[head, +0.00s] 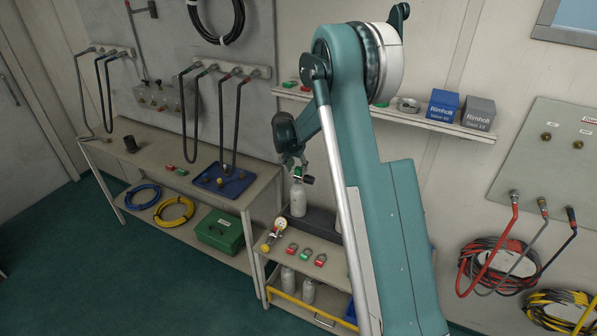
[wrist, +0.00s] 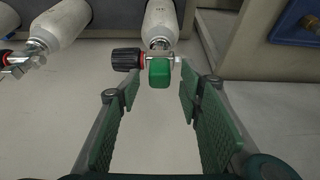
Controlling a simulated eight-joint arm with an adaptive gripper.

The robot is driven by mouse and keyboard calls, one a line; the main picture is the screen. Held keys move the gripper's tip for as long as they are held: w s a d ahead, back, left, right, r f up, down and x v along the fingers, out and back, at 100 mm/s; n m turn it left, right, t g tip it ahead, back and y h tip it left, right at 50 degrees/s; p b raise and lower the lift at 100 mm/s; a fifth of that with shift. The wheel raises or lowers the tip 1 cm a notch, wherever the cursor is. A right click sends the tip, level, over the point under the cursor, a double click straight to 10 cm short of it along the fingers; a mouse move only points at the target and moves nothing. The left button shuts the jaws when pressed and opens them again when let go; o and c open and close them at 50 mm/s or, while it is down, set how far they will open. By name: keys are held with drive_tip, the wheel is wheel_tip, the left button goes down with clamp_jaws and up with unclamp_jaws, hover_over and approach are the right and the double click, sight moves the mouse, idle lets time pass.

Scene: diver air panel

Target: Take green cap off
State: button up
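The green cap (wrist: 160,73) sits on the valve of a white cylinder (wrist: 161,24), beside a black knob with a red ring (wrist: 127,59). In the head view the green cap (head: 297,172) and its upright cylinder (head: 298,198) show on the cart. My gripper (wrist: 158,93) is open and empty, with one finger pad on each side of the cap. Gaps show between both pads and the cap. In the head view my gripper (head: 291,157) is just above the valve, partly hidden by my arm.
A second white cylinder (wrist: 62,22) with a valve lies to the left in the wrist view. Several small red and green pieces rest on the front of the cart (head: 283,240). A bench (head: 150,150) with hoses above stands left; a wall shelf (head: 420,120) is behind.

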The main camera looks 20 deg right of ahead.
drive_tip(key=shift+w+d+f, duration=0.15)
drive_tip(key=shift+w+f, duration=0.05)
drive_tip(key=shift+f, duration=0.45)
drive_tip(key=c, duration=0.8)
